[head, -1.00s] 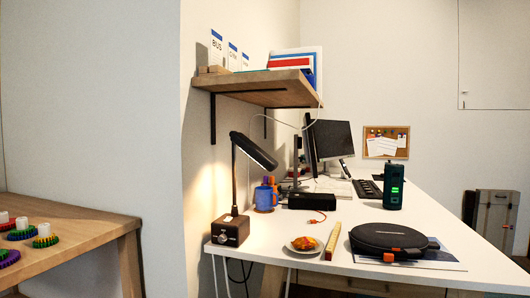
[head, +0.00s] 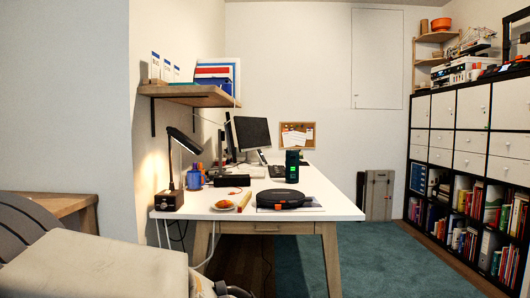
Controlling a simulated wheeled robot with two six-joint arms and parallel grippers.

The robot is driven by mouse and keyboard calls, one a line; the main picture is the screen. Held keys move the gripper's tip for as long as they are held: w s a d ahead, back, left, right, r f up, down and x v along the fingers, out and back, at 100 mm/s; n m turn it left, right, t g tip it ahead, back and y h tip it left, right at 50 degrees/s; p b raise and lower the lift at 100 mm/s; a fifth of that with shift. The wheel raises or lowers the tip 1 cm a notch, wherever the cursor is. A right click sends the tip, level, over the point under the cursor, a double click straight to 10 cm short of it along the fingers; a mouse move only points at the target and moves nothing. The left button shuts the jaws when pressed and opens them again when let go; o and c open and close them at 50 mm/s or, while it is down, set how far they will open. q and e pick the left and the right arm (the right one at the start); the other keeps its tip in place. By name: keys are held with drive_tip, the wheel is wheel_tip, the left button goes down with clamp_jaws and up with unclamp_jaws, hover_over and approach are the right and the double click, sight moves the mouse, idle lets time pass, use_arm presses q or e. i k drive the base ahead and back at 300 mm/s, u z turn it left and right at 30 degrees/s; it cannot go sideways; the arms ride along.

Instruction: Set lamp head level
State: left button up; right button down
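The desk lamp stands at the left front corner of the white desk, on a dark box-shaped base (head: 169,200). Its thin stem rises to a black elongated lamp head (head: 184,140), which is tilted, with its right end lower than its left. The lamp is lit and throws a warm glow on the wall. Neither of my grippers can be made out in the head view.
The white desk (head: 335,205) holds a blue mug (head: 195,179), a plate of food (head: 223,205), a black round device (head: 283,199), a dark green-lit device (head: 292,166) and a monitor (head: 252,134). A wall shelf (head: 190,95) hangs above the lamp. Teal carpet (head: 400,265) lies open at right.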

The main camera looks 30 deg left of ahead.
sight(186, 141)
drive_tip(key=z, duration=0.55)
drive_tip(key=i, duration=1.15)
drive_tip(key=u, duration=1.2)
drive_tip(key=i, duration=0.7)
drive_tip(key=u, duration=0.85)
